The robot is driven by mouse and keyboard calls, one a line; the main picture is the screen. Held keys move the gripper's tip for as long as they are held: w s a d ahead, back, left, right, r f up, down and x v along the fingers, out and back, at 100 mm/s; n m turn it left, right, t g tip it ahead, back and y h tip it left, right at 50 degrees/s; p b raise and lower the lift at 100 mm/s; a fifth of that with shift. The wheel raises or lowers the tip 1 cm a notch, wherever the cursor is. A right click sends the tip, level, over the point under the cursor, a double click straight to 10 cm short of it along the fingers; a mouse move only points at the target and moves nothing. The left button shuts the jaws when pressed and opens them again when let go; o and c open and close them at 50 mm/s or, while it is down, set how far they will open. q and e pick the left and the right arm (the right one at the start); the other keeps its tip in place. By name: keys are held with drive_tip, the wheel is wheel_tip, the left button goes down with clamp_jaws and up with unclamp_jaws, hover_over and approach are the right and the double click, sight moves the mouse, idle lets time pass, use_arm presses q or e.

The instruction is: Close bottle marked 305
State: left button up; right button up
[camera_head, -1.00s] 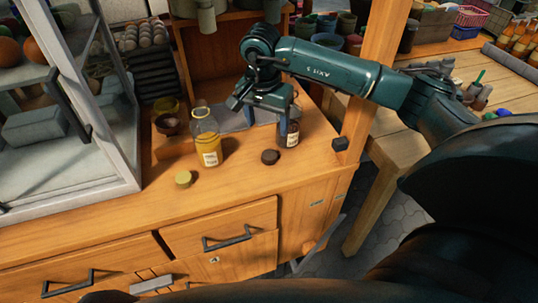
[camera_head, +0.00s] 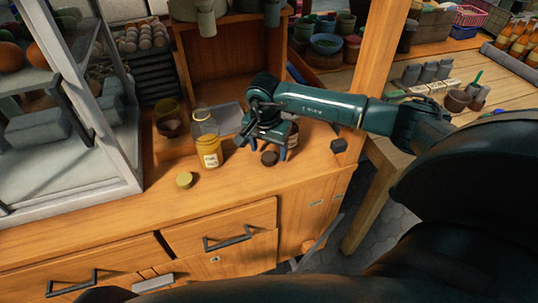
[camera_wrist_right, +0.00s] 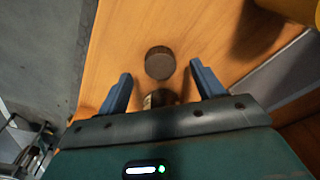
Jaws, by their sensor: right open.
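A dark bottle (camera_head: 293,138) with a pale label stands on the wooden counter, partly hidden by my right gripper. A dark round lid (camera_head: 269,158) lies on the counter in front of it. My right gripper (camera_head: 265,150) is open above the lid. In the right wrist view, the lid (camera_wrist_right: 160,62) lies just beyond and between the two blue fingers, touching neither. Part of the bottle (camera_wrist_right: 158,98) shows nearer the palm. A bottle of yellow contents (camera_head: 208,148) stands to the left, with a yellow lid (camera_head: 184,180) in front. The label numbers are too small to read. My left gripper is out of view.
A glass-sided case (camera_head: 100,130) closes off the left. A small dark block (camera_head: 338,146) sits at the right counter edge, near a wooden post (camera_head: 368,70). The front counter is clear.

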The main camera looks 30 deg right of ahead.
sight(268, 156)
drive_tip(key=shift+w+d+f, duration=0.1)
drive_tip(key=shift+d+f, duration=0.05)
drive_tip(key=shift+f, duration=0.9)
drive_tip(key=shift+c, duration=0.5)
drive_tip(key=c, duration=0.9)
drive_tip(key=shift+c, duration=0.2)
wheel_tip(268, 156, up, 10)
drive_tip(key=b, duration=0.1)
